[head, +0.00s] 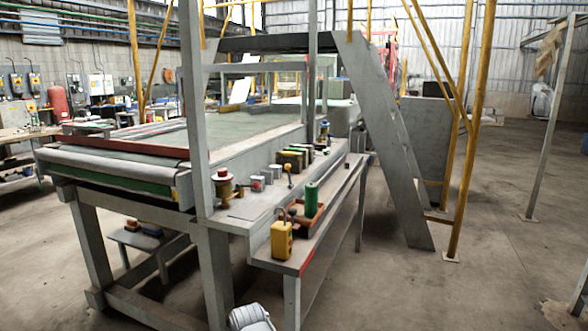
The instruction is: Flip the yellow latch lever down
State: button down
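A small yellow box-like device (282,243) stands upright on the near end of the low side shelf of the conveyor bench. A thin dark stalk with a knob rises at its top; I cannot tell whether this is the latch lever or which way it is set. No separate yellow latch lever can be made out at this size. My gripper is not in view. A pale rounded part at the bottom edge looks like part of my arm, well below and in front of the shelf.
A green cylinder (312,196) stands in a brown tray (308,217) just behind the yellow device. A red-and-yellow spool-like item (224,186) sits on the upper ledge by a grey post (196,120). Grey stairs (392,150) stand behind. The floor at right (500,270) is clear.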

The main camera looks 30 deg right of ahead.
aim_at(288, 167)
jog(key=k, duration=1.15)
jog(key=z, duration=0.5)
jog(key=i, duration=1.05)
jog(key=u, duration=0.1)
